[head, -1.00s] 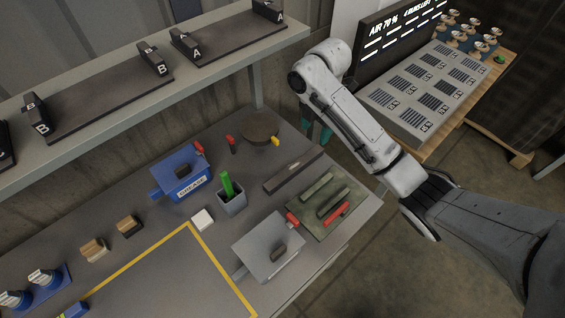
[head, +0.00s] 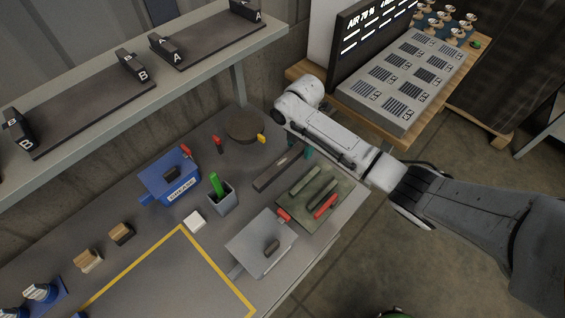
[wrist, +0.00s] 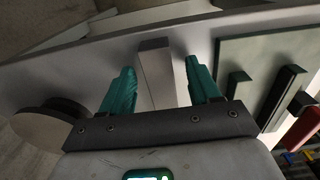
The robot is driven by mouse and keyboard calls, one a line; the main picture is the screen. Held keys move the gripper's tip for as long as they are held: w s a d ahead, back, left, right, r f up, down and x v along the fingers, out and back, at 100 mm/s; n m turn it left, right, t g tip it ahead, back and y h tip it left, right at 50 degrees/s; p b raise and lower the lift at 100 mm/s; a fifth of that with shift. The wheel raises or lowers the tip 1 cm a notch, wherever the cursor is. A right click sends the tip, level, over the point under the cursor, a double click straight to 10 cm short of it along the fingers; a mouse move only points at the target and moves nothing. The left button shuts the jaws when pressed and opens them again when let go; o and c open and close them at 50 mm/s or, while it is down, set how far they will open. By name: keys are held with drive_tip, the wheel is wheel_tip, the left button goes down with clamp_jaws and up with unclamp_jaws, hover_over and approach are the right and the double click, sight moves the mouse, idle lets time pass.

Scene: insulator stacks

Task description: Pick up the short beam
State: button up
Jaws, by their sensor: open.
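The short beam, a dark grey bar (head: 278,168), lies on the workbench left of the green mat. In the wrist view the bar (wrist: 156,72) runs between the two teal fingers of my gripper (wrist: 160,62). The fingers are apart, one on each side of it, with visible gaps, so my gripper is open and empty. I cannot tell how high the fingertips are above the bench. In the head view my arm hides most of the gripper; a bit of teal finger (head: 309,153) shows by the bar's far end.
The green mat (head: 335,205) holds dull green bars and a red-handled tool (head: 326,206). A round brown disc (head: 244,126) lies behind the bar. A grey box (head: 262,243), blue grease box (head: 170,178) and cup with a green item (head: 221,197) stand nearby. A shelf (head: 190,65) overhangs the back.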

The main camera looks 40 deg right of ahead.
drive_tip(key=shift+c, duration=0.3)
clamp_jaws()
idle(0.3)
